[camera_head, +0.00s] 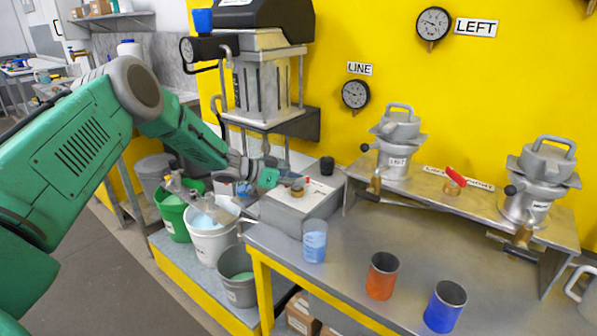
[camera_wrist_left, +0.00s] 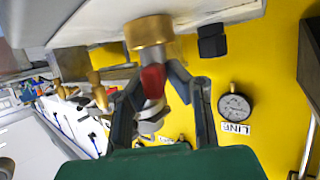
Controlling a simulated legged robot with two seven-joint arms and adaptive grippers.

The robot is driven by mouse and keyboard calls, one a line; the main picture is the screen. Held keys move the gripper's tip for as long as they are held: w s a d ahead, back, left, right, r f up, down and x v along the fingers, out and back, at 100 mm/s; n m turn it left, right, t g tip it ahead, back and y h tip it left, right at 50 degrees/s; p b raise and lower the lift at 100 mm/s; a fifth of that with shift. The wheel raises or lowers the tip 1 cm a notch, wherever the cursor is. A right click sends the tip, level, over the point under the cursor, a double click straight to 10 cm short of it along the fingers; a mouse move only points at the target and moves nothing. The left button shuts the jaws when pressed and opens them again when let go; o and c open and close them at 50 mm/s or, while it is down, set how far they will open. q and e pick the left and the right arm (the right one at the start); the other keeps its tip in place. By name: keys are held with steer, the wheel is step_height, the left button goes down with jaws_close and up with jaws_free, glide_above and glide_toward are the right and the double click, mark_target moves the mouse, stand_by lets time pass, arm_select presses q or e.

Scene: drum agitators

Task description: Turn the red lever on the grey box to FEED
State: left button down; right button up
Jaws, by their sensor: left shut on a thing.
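The grey box (camera_head: 285,214) stands at the back left of the bench. A brass hub (camera_head: 297,190) is on its top; it also shows in the left wrist view (camera_wrist_left: 150,32). The red lever (camera_wrist_left: 153,82) sticks out from this hub, between my left fingers. My left gripper (camera_head: 274,178) reaches over the box top from the left; in the left wrist view my left gripper (camera_wrist_left: 157,85) is shut on the red lever. The fingers hide most of the lever in the head view. I cannot read a FEED mark. My right gripper is not in view.
Another red lever (camera_head: 456,176) sits on the raised metal shelf between two grey lidded vessels (camera_head: 398,150), (camera_head: 538,180). A clear beaker (camera_head: 314,242), an orange cup (camera_head: 382,276) and a blue cup (camera_head: 445,305) stand on the bench. Buckets (camera_head: 212,240) stand at the left.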

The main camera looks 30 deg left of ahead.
arm_select(q)
steer(key=shift+s+a+f+m+g+h+b, duration=0.1)
steer(key=shift+f+m+g+h+b, duration=0.15)
steer(key=shift+m+g+h, duration=0.3)
steer(key=shift+f+m+g+h+b, duration=0.1)
steer(key=shift+m+g+h+b, duration=0.2)
steer(key=shift+m+g+h, duration=0.25)
steer(key=shift+r, duration=0.1)
steer(key=c, duration=1.6)
jaws_free()
steer(key=shift+a, duration=0.15)
